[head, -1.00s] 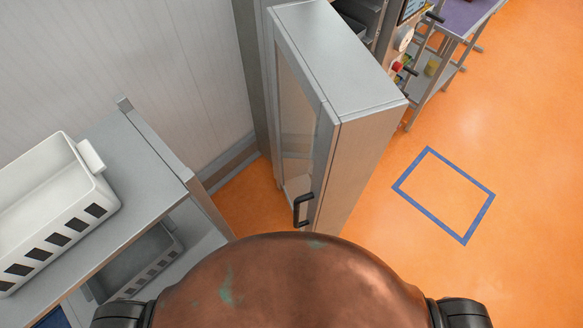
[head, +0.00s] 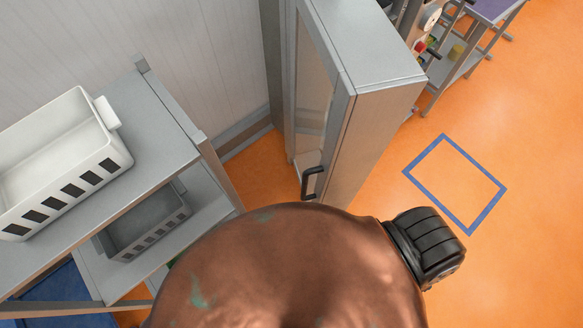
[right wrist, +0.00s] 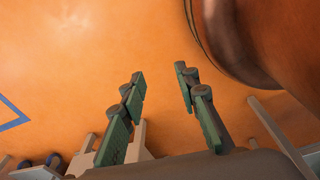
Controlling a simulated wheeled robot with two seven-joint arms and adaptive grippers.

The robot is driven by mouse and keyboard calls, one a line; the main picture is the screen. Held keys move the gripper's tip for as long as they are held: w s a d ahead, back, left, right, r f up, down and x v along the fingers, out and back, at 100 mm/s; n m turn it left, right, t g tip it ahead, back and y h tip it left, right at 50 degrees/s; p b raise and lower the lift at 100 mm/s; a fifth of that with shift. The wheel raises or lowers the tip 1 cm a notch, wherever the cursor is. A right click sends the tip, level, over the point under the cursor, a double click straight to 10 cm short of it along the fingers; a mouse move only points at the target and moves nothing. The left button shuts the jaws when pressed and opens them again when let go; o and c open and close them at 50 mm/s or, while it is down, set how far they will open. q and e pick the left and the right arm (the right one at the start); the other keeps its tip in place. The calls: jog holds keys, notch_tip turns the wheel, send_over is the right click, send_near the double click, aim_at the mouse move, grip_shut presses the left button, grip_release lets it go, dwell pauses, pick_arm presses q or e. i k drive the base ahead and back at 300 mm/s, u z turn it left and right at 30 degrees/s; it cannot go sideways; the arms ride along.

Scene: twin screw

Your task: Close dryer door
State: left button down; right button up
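The dryer looks to be the tall grey metal cabinet (head: 365,45) in the upper middle of the head view. Its door (head: 315,75) is a glass panel in a metal frame on the left face, with a black handle (head: 311,182) low on it. I cannot tell from this angle whether the door is fully against the cabinet or ajar. My right gripper (right wrist: 158,72) shows in the right wrist view with its green fingers apart and nothing between them, over orange floor. It is not near the door in any view. My left gripper is not in view.
A metal shelf unit (head: 165,125) stands at the left, with a white basket (head: 60,165) on top and a grey bin (head: 145,225) below. A blue square outline (head: 455,145) marks clear orange floor at right. A purple-topped table (head: 495,8) stands at the upper right.

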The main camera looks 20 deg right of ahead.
aim_at(352, 46)
jog(key=k, duration=0.75)
jog(key=z, duration=0.65)
jog(key=i, duration=0.5)
jog(key=z, duration=0.05)
